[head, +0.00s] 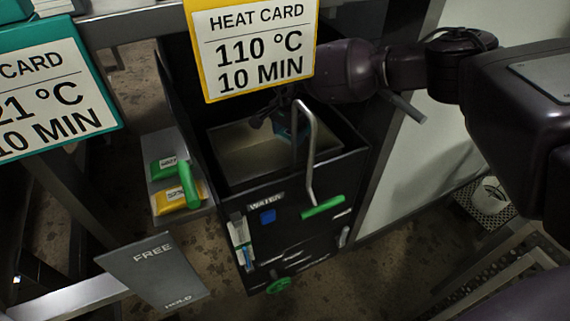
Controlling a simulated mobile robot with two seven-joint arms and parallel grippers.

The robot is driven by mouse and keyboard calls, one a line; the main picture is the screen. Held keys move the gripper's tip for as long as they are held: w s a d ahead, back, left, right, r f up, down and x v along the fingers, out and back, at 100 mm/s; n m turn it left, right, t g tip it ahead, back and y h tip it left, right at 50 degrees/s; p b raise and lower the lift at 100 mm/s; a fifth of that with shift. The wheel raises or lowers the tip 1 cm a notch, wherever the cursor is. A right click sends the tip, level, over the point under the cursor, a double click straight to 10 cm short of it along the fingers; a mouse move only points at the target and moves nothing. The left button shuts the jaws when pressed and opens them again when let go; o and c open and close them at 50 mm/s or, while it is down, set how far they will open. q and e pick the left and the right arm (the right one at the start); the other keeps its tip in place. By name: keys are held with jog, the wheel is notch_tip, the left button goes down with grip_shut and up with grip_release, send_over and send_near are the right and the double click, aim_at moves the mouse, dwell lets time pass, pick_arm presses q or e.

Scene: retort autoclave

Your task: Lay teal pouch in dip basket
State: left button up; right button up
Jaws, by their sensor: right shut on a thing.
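My right arm comes in from the right, and its dark gripper (275,114) is over the open tank, partly hidden behind the yellow heat card. A small teal-blue patch (291,131) shows at the fingers, which are shut on it; it looks like the teal pouch, mostly hidden. A bent metal handle with a green grip (322,207) rises at the tank's front right and crosses in front of the pouch. The dip basket cannot be clearly told apart from the tank's pale inside. My left gripper is not in view.
The black tank (330,166) carries a WATER label. The yellow card (254,45) reads 110 °C, 10 MIN; a teal card (52,90) hangs at left. Green (189,184) and yellow (173,197) tagged items lie on a side shelf. A FREE/HOLD plate (158,276) stands in front.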

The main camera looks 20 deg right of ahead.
notch_tip(320, 180, down, 7)
jog(key=shift+r+b, duration=0.15)
jog(key=shift+b, duration=0.5)
jog(key=shift+f, duration=0.25)
notch_tip(320, 180, down, 6)
jog(key=shift+r+b, duration=0.2)
jog(key=shift+b, duration=0.6)
jog(key=shift+f, duration=0.1)
jog(key=shift+r, duration=0.2)
jog(key=shift+f, duration=0.15)
jog(key=o, duration=1)
jog(key=shift+c, duration=0.2)
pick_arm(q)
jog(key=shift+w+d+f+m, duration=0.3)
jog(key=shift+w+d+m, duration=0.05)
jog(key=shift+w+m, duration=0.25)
